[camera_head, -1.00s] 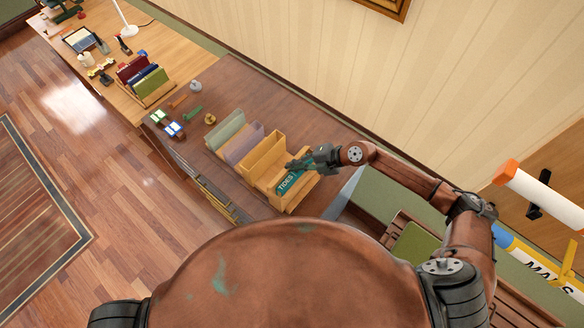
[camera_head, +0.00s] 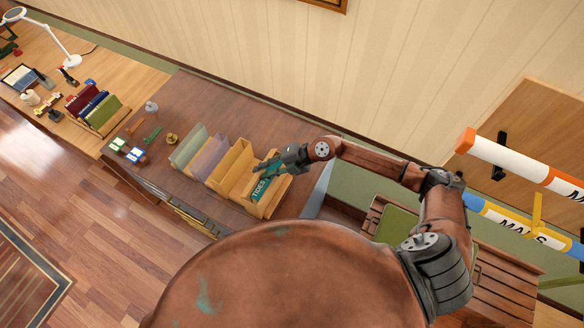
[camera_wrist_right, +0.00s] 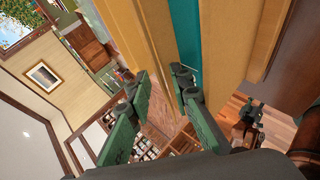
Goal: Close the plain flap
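A row of holders stands on the dark desk. At its right end is a yellow box (camera_head: 268,209) with a teal piece lettered "TIDES" (camera_head: 260,188) in it. Left of it is a taller yellow panel or holder (camera_head: 232,165). I cannot tell for sure which part is the plain flap. My right gripper (camera_head: 262,168) is at the upper edge of the teal piece, over the box. In the right wrist view its two fingers (camera_wrist_right: 160,88) are apart, close to a yellow panel (camera_wrist_right: 148,35) and the teal strip (camera_wrist_right: 183,38). Contact is unclear. My left gripper is out of view.
A purple holder (camera_head: 210,157) and a pale green holder (camera_head: 188,146) stand further left. Small items, including a brass piece (camera_head: 172,139), lie beyond them. A wall runs behind the desk. At right are a striped pole (camera_head: 520,162) and a green-seated bench (camera_head: 398,224).

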